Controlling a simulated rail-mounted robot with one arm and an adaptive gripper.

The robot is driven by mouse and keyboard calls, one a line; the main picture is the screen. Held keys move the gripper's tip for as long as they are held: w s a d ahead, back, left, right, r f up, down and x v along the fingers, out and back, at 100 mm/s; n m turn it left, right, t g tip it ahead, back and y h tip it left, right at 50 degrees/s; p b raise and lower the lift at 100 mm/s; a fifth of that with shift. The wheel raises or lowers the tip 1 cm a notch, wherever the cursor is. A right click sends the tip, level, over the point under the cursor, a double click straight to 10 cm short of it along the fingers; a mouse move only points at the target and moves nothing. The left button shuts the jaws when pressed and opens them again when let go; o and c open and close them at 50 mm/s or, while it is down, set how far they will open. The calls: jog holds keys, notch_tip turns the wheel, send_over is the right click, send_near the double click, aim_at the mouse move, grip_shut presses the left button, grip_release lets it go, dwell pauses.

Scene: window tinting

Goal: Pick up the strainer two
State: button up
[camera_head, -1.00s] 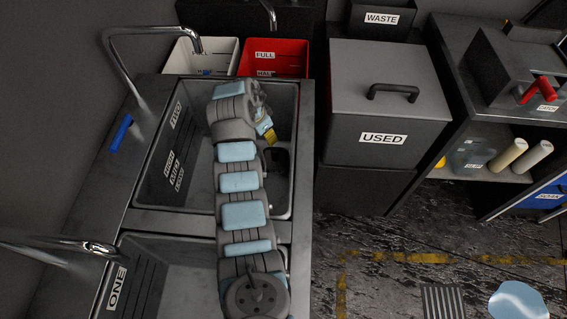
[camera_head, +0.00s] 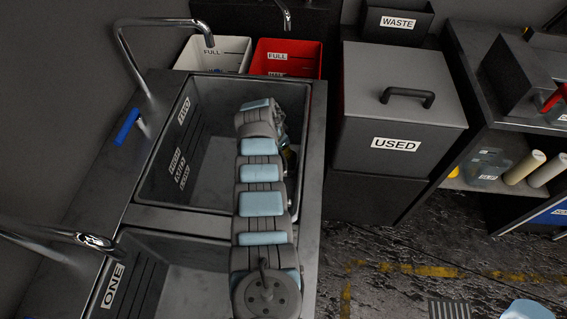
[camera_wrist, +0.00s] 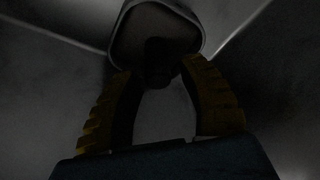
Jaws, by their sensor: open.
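In the wrist view, a dark rounded-square strainer (camera_wrist: 155,30) sits at the top of the picture, with a short dark stub (camera_wrist: 158,68) toward me. I take it to be strainer two. My gripper (camera_wrist: 160,75) has its two yellow ribbed fingers apart, one on each side of the stub. The picture is too dark to tell whether they touch it. In the head view my gripper (camera_head: 289,158) is down inside the sink basin marked TWO (camera_head: 215,165), mostly hidden behind my arm. The strainer is hidden there.
A basin marked ONE (camera_head: 185,275) lies in front, past a narrow divider (camera_head: 180,218). Faucets (camera_head: 165,22) overhang from the left. White (camera_head: 222,55) and red (camera_head: 300,57) bins stand behind. A box marked USED (camera_head: 400,110) stands at the right.

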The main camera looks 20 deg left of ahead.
aim_at(292, 164)
jog(key=shift+w+f, duration=0.25)
jog(key=shift+f, duration=0.2)
jog(key=shift+s+d+f+b, duration=0.1)
jog(key=shift+d+f+b, duration=0.05)
jog(key=shift+f+b, duration=0.8)
jog(key=shift+d+f+b, duration=0.15)
jog(key=shift+f+b, duration=0.35)
jog(key=shift+f, duration=0.75)
jog(key=shift+w+f+b, duration=0.35)
jog(key=shift+f+b, duration=0.3)
jog(key=shift+b, duration=0.4)
jog(key=shift+d, duration=0.1)
grip_shut()
